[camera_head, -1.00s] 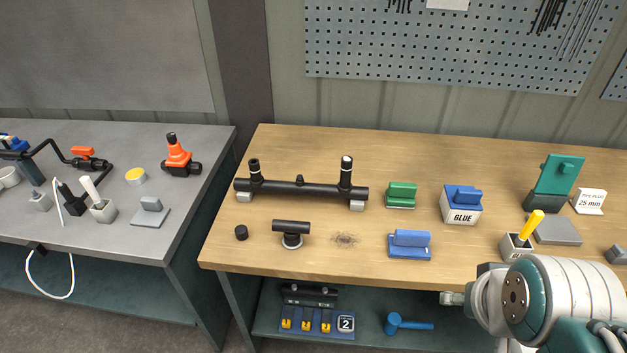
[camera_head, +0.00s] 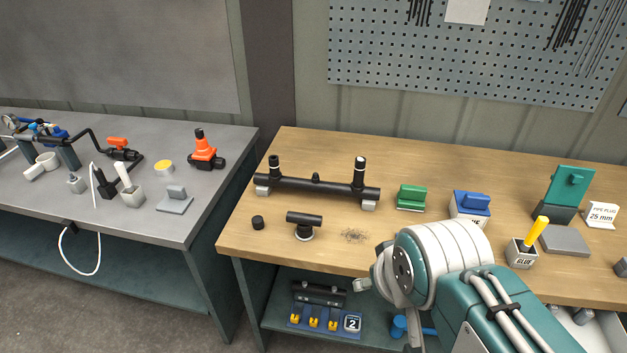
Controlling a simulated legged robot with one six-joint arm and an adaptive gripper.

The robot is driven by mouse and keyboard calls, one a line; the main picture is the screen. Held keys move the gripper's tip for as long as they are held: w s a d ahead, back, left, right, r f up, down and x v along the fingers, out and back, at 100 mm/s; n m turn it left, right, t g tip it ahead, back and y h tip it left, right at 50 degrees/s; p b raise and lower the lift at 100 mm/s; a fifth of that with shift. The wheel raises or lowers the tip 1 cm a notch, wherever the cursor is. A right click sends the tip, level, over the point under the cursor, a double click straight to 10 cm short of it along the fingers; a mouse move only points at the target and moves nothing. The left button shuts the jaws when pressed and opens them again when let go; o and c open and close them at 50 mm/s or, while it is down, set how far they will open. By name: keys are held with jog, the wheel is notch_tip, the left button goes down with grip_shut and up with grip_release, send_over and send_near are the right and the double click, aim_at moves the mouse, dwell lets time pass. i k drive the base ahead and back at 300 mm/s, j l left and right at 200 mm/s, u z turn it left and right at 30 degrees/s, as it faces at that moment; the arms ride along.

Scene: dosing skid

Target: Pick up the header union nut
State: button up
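A small black cylindrical piece (camera_head: 257,222), which looks like the union nut, stands on the wooden bench near its front left. Behind it lies the black header pipe (camera_head: 315,186) with two upright stubs, resting on grey blocks. A black tee (camera_head: 304,221) stands on a pale ring to the right of the small piece. My arm reaches in from the lower right, its wrist over the bench's front edge. Only a small grey part at the end of my gripper (camera_head: 363,285) shows, to the right of the small piece and well apart from it. Its fingers cannot be made out.
A green holder (camera_head: 411,197), a blue-topped box (camera_head: 470,206) and a glue pot (camera_head: 521,253) stand to the right. The grey bench (camera_head: 190,226) with fittings is at the left. Bare wood surrounds the small piece. A shelf (camera_head: 275,316) lies below.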

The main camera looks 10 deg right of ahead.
aim_at(257, 223)
jog(key=i+j, duration=0.2)
jog(key=j, duration=0.15)
jog(key=i+j+z, duration=0.1)
jog(key=i+j, duration=0.15)
jog(key=j, duration=0.15)
jog(key=i+j, duration=0.2)
jog(key=j, duration=0.15)
